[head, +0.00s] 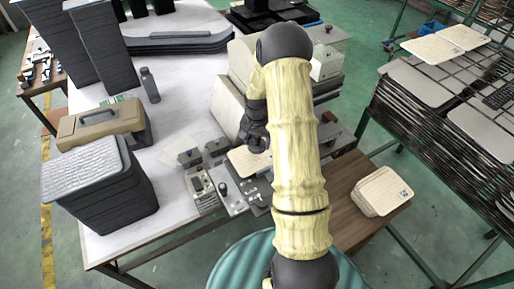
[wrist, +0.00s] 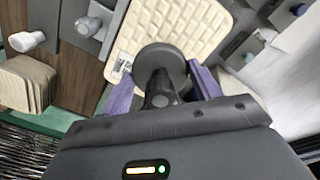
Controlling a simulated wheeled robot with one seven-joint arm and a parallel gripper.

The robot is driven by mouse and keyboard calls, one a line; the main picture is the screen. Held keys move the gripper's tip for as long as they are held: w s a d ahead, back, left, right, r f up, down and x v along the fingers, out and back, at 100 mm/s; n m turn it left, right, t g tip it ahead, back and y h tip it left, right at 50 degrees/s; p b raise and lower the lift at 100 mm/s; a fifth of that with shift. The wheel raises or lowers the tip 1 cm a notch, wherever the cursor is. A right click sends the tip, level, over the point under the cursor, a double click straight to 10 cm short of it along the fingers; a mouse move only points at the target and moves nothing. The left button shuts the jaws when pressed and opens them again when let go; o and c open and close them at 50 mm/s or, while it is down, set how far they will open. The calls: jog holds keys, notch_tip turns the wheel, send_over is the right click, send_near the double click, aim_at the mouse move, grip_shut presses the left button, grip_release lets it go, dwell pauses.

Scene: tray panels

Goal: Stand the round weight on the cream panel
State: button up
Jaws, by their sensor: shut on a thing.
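The round weight (wrist: 160,62) is a dark grey disc with a narrower stem, held between the purple fingers of my gripper (wrist: 163,88). The cream panel (wrist: 190,22) has a quilted surface and lies just beyond the weight in the wrist view. In the head view the cream panel (head: 246,161) is partly hidden by my arm, and my gripper (head: 257,140) is above its upper right part. The weight overlaps the panel in the wrist view; I cannot tell whether they touch.
Grey blocks and knobbed fixtures (head: 223,188) surround the panel on the bench. A stack of cream panels (head: 381,190) lies on the brown tabletop at right. A toolbox (head: 100,124) and a stack of dark trays (head: 100,190) stand at left. The white bench top is partly clear.

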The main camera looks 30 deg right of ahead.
aim_at(257, 147)
jog(key=shift+f+p, duration=0.8)
jog(key=shift+f, duration=1.25)
jog(key=o, duration=1.4)
jog(key=shift+f, duration=0.15)
jog(key=shift+w+r, duration=0.1)
jog(key=shift+r, duration=0.3)
notch_tip(257, 147, up, 11)
jog(key=b, duration=0.4)
jog(key=shift+r+b, duration=0.2)
jog(key=shift+b, duration=0.1)
